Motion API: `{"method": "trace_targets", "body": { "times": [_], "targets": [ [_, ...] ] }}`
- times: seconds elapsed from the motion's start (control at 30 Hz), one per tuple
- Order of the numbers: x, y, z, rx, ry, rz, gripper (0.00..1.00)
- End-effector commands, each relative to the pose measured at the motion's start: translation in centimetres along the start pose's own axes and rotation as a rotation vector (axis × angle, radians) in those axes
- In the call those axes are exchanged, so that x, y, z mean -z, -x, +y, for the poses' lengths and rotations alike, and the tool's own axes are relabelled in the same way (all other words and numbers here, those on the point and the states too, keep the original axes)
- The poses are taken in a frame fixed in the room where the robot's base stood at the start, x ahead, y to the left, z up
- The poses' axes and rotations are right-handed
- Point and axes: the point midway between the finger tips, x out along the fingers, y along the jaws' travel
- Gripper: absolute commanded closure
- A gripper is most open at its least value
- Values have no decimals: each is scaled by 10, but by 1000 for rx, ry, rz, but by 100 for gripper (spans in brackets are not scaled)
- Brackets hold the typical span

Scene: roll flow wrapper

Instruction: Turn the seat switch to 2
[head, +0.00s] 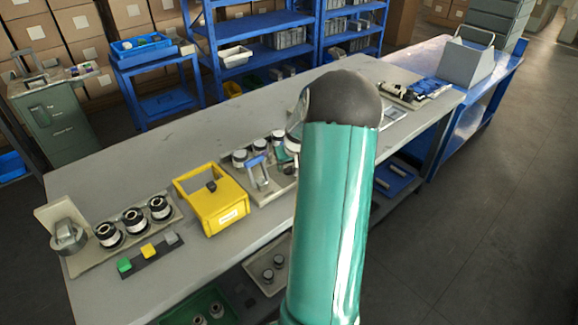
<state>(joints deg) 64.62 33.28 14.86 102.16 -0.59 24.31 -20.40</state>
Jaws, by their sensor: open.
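No label for the seat switch is readable, so I cannot tell which control it is. A beige panel (88,262) at the left end of the bench carries several black-and-white round knobs in a row, one of them the middle knob (135,220). A second panel (268,197) near the middle of the bench has a blue-handled lever (258,166) and several round light-and-dark parts, including one at its left (240,158). My green arm stands in front of this panel's right side and hides part of it. My gripper is outside the picture.
A yellow bin (226,216) stands between the two panels. Green, yellow and grey blocks (148,252) lie on a dark strip at the bench's front left. The grey bench (130,165) has clear room at its back. Blue shelves (265,22) stand behind, with open floor right.

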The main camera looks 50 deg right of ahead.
Motion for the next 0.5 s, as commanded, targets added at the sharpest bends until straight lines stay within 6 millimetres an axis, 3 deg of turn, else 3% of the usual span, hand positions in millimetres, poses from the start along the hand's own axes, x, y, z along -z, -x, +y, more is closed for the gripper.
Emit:
{"method": "trace_targets", "body": {
  "times": [0.1,0.4,0.5],
  "targets": [
    [0,-10,0,1,0,0,49],
    [0,-12,0,0,0,1,49],
    [0,-11,0,0,0,1,69]
  ]
}}
